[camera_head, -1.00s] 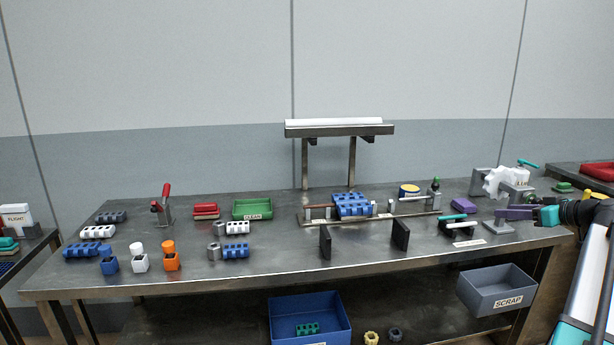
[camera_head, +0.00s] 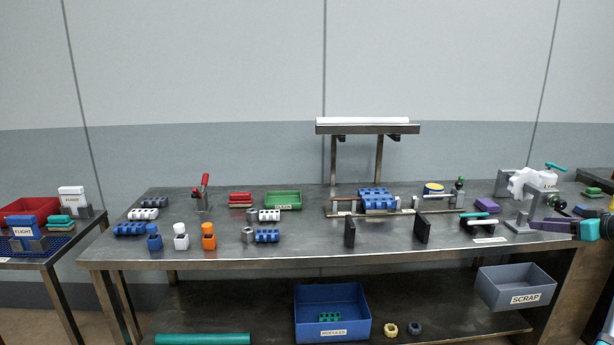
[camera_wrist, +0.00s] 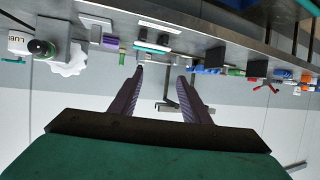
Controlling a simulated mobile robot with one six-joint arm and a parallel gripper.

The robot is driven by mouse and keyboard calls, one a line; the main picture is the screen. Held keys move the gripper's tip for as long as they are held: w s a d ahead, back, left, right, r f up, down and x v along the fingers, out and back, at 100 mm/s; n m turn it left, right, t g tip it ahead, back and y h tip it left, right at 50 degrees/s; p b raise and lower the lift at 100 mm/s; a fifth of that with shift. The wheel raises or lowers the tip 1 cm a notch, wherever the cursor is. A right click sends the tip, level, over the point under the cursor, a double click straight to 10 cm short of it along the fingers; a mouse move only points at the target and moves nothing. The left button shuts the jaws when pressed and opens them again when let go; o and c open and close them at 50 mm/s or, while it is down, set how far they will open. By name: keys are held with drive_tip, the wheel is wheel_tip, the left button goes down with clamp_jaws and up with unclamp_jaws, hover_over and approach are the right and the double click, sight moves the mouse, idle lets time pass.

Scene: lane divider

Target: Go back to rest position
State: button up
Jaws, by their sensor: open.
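My gripper (camera_head: 553,227) is at the right end of the workbench in the head view, its purple fingers pointing left. In the wrist view my gripper (camera_wrist: 160,75) shows two purple fingers spread apart with nothing between them. The workbench (camera_head: 300,245) lies beyond the fingers and appears upside down in the wrist view.
Blue blocks (camera_head: 376,199) sit in a fixture mid-bench between rods and dark plates. A grey SCRAP bin (camera_head: 515,288) hangs at the front right. A blue bin (camera_head: 332,315) is on the lower shelf. A side table (camera_head: 45,258) stands left.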

drive_tip(key=w+a+f+m+g+y+p, duration=0.1)
drive_tip(key=w+a+f+g, duration=0.15)
drive_tip(key=a+f, duration=1.15)
drive_tip(key=w+a+f+m+g+y+p, duration=0.15)
drive_tip(key=a+f+g, duration=0.25)
drive_tip(key=a+f, duration=1)
drive_tip(key=s+a+f+g+p, duration=0.1)
drive_tip(key=s+a+f+g, duration=0.1)
drive_tip(key=s+a+f, duration=0.35)
drive_tip(key=s+a+f+g+h, duration=0.1)
drive_tip(key=s+a+f, duration=0.15)
drive_tip(key=f, duration=0.55)
drive_tip(key=s+a+f+g+p, duration=0.1)
drive_tip(key=s+a+f+g, duration=0.15)
drive_tip(key=a+f, duration=0.35)
drive_tip(key=s+a+f+g+h+p, duration=0.1)
drive_tip(key=s+a+f, duration=0.3)
drive_tip(key=s, duration=0.6)
drive_tip(key=s+a+f+g+h, duration=0.2)
drive_tip(key=s+a+f+g, duration=0.1)
drive_tip(key=s, duration=0.8)
drive_tip(key=s+a+f+g+h+p, duration=0.1)
drive_tip(key=s+a+f, duration=0.4)
drive_tip(key=s, duration=0.6)
wheel_tip(320, 180, down, 2)
drive_tip(key=shift+a+f+g+h+p, duration=0.25)
drive_tip(key=shift+g+h+p, duration=0.1)
drive_tip(key=shift+g+h, duration=0.25)
